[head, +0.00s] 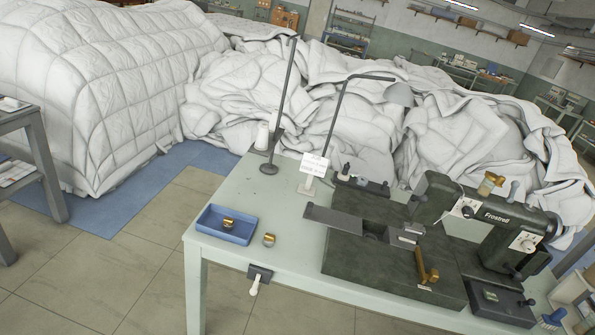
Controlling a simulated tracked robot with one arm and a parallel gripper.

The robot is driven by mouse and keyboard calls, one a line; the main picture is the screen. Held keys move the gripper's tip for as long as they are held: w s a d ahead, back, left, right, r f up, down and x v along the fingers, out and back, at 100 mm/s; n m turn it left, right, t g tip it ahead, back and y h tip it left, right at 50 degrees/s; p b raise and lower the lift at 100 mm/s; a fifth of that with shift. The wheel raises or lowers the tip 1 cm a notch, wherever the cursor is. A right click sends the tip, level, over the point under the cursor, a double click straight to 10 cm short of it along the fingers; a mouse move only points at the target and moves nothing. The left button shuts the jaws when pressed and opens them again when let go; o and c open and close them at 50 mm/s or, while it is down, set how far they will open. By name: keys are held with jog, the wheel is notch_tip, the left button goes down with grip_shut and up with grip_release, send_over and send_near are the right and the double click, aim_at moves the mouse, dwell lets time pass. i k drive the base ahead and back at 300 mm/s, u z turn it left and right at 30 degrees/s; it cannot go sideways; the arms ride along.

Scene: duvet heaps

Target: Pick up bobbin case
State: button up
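A small round metal piece with a brass-coloured part (269,240), which looks like a bobbin case, sits on the pale green table (245,190) near its front edge. A similar brass-coloured piece (228,222) lies inside the blue tray (216,233) just left of it. I cannot tell for sure which of the two is the bobbin case. They are apart, with the tray wall between them. My gripper is not in view.
A dark sewing machine (497,237) on a dark bed (350,245) fills the table's right side. Two thin upright stands (285,95) (335,120) rise behind. A bracket with a white handle (257,284) hangs at the front edge. White duvet heaps (110,85) lie behind; tiled floor (140,270) is clear at left.

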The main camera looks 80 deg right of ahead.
aim_at(269, 240)
jog(key=z, duration=0.55)
jog(key=i, duration=0.85)
jog(key=z, duration=0.6)
